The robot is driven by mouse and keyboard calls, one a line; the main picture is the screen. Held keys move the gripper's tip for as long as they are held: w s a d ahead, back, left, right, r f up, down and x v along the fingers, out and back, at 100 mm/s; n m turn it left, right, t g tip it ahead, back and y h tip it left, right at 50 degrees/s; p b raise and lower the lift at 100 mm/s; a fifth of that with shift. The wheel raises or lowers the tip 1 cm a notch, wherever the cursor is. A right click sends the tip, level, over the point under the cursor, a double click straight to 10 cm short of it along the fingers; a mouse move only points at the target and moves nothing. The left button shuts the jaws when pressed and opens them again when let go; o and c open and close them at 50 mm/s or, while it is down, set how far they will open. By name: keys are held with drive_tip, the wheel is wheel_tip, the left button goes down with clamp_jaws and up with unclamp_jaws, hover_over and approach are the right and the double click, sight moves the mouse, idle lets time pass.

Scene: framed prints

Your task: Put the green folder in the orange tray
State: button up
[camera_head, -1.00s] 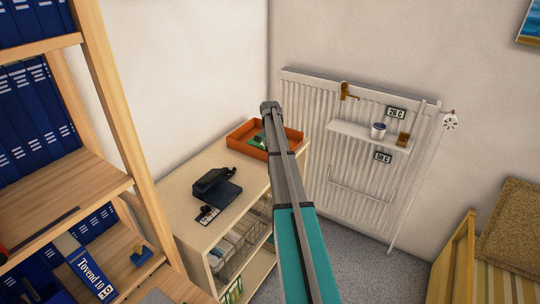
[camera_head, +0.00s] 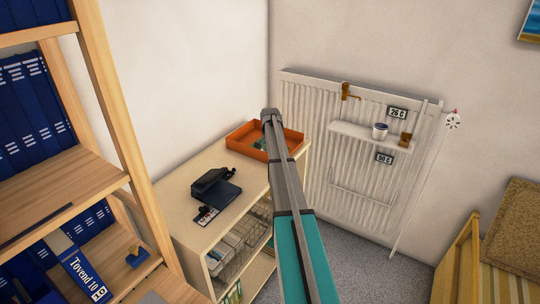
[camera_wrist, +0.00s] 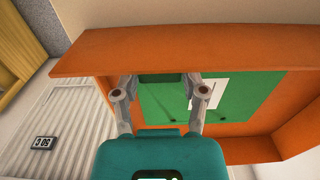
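The orange tray (camera_head: 288,147) sits on top of the pale wooden cabinet, at its far end by the radiator. It fills much of the wrist view (camera_wrist: 225,42). The green folder (camera_wrist: 245,92), with a white label, lies inside the tray in the wrist view. Only a small green patch of it shows in the head view (camera_head: 259,145), beside my arm. My gripper (camera_wrist: 160,80) is over the tray with its fingers spread apart. A darker green strip shows between the fingertips; whether they touch the folder is unclear. My arm hides part of the tray in the head view.
A wire basket of papers (camera_head: 240,250) is on the shelf below. A wooden bookcase with blue binders (camera_head: 30,120) is at left. The radiator (camera_head: 310,120) carries a small shelf with a cup.

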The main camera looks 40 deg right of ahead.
drive_tip(key=shift+o, duration=1.2)
drive_tip(key=shift+r, duration=0.2)
wheel_tip(320, 180, up, 12)
drive_tip(key=p, duration=1.2)
drive_tip(key=shift+f, duration=0.1)
drive_tip(key=s+a+n, duration=0.4)
drive_tip(key=s+a, duration=0.6)
drive_tip(key=a, duration=0.5)
drive_tip(key=s+a+n, duration=0.5)
drive_tip(key=s+a, duration=0.5)
drive_tip(key=a, duration=0.4)
drive_tip(key=s+a+n, duration=0.4)
drive_tip(key=s+a, duration=0.5)
drive_tip(key=a, duration=0.6)
drive_tip(key=shift+s+a, duration=0.35)
drive_tip(key=shift+s, duration=0.05)
